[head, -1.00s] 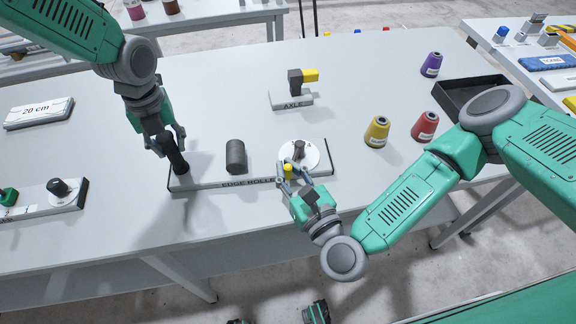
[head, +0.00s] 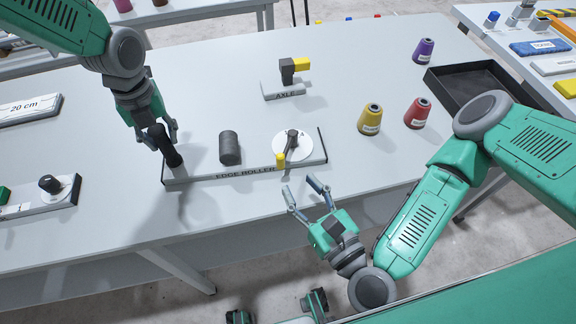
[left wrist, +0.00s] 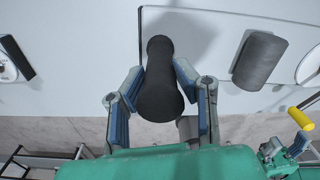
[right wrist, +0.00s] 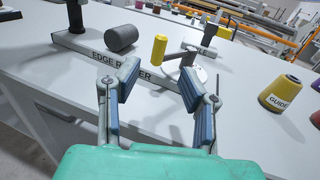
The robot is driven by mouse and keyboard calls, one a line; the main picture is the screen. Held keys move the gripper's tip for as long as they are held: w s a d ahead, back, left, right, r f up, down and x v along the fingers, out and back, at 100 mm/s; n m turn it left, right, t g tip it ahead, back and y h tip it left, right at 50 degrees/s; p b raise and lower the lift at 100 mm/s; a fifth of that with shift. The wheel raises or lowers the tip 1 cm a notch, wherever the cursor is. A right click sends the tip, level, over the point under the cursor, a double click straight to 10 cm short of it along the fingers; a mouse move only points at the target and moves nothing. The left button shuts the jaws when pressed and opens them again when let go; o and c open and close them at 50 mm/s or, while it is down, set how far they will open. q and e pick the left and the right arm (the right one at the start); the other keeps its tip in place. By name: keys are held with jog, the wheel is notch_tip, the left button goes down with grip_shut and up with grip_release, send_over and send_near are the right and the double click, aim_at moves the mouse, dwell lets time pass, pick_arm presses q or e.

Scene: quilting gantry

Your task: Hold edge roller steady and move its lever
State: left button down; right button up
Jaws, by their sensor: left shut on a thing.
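The edge roller (head: 200,176) is a long grey base labelled "EDGE ROLLER" on the table. It carries a dark post at its left end, a dark roller (head: 229,148) in the middle and a white dial with a lever at the right. The lever has a yellow tip (head: 281,160), which also shows in the right wrist view (right wrist: 159,48). My left gripper (head: 160,140) is shut on the dark post (left wrist: 160,85), its fingers on both sides. My right gripper (head: 303,188) is open and empty, in front of the lever and apart from it.
An axle piece (head: 287,72) with a yellow end stands behind the edge roller. Yellow (head: 370,119), red (head: 417,112) and purple (head: 423,51) cones and a black tray (head: 470,85) are to the right.

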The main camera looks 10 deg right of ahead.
pick_arm(q)
jog(key=shift+s+f, duration=0.2)
pick_arm(e)
jog(key=v, duration=0.4)
pick_arm(q)
jog(key=c, duration=1.3)
grip_release()
jog(key=shift+o, duration=0.7)
jog(key=shift+w, duration=0.25)
pick_arm(e)
jog(key=shift+w, duration=0.2)
pick_arm(q)
jog(key=shift+r, duration=0.15)
